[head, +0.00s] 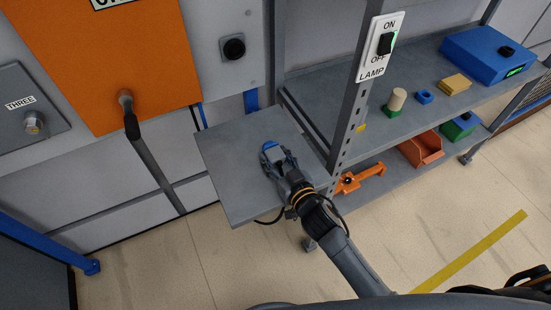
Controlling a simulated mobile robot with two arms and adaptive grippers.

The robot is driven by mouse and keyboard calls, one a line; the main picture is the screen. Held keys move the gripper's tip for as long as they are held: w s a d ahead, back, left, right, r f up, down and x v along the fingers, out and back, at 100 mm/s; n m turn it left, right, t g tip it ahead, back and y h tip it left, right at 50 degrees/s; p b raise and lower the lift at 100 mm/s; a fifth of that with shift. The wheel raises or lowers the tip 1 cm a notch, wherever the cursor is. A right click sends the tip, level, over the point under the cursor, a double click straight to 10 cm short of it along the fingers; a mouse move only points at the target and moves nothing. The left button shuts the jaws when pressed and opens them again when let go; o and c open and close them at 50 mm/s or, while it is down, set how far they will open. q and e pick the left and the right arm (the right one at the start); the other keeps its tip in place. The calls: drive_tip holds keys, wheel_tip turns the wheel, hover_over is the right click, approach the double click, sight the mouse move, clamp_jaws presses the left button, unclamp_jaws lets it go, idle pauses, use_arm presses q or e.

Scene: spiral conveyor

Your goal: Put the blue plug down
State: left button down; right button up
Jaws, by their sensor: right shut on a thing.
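The blue plug (270,145) is a small blue piece between the fingertips of my right gripper (273,154). My right gripper is shut on it, and the fingers hide part of it. The gripper and plug are over the grey side shelf (228,160), near its middle. I cannot tell whether the plug touches the shelf surface. My left gripper is not in view.
The side shelf is otherwise bare. A post with a lamp switch (386,44) stands right of it. An orange bin (423,149) sits below.

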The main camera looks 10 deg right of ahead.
drive_tip(key=shift+w+f, duration=0.2)
drive_tip(key=shift+f, duration=0.05)
drive_tip(key=shift+a, duration=0.1)
drive_tip(key=shift+f, duration=0.15)
drive_tip(key=o, duration=1.3)
